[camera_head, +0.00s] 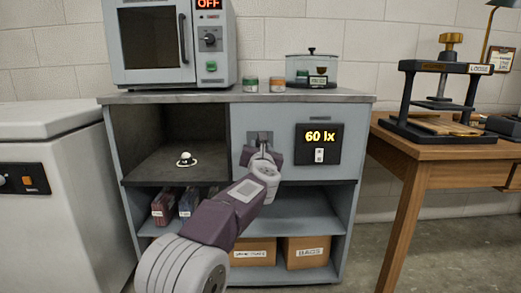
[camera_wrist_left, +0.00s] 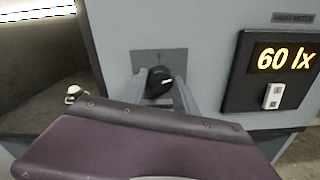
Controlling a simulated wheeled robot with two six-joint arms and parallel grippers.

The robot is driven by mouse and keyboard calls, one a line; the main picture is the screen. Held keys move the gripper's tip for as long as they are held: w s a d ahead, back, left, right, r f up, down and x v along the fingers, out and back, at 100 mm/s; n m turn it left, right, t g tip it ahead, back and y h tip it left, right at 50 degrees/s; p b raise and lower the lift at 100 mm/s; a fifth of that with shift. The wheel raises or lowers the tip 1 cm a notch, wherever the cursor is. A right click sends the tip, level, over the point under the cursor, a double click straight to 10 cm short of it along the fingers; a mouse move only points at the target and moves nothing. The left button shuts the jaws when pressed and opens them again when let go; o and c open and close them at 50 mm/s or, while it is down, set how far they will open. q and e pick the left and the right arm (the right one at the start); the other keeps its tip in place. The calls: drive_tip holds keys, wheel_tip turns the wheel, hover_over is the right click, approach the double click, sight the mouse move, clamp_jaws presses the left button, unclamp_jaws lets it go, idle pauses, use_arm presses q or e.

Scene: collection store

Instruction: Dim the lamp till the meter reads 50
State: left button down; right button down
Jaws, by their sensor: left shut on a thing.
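The meter (camera_head: 319,143) on the cabinet front reads "60 lx" in yellow digits; it also shows in the left wrist view (camera_wrist_left: 277,70). A black dimmer knob (camera_wrist_left: 158,80) with a pale pointer mark sits on a grey plate (camera_wrist_left: 150,58) left of the meter. My left gripper (camera_wrist_left: 161,84) is shut on the knob, one finger on each side of it. In the head view my left gripper (camera_head: 262,148) and arm hide most of the knob. The lamp itself is not clearly identifiable; a lit strip (camera_wrist_left: 35,12) shows at top left in the wrist view. My right gripper is not in view.
A small white object (camera_head: 186,158) stands in the open compartment left of the knob. An oven-like unit (camera_head: 170,45) reading "OFF", small jars and a glass case (camera_head: 311,72) are on the cabinet top. A wooden table (camera_head: 450,150) with a press stands right.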

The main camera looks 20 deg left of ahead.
use_arm(q)
drive_tip(key=shift+f, duration=0.15)
drive_tip(key=c, duration=0.9)
unclamp_jaws()
drive_tip(key=shift+c, duration=0.2)
drive_tip(key=v, duration=0.9)
drive_tip(key=shift+s, duration=0.1)
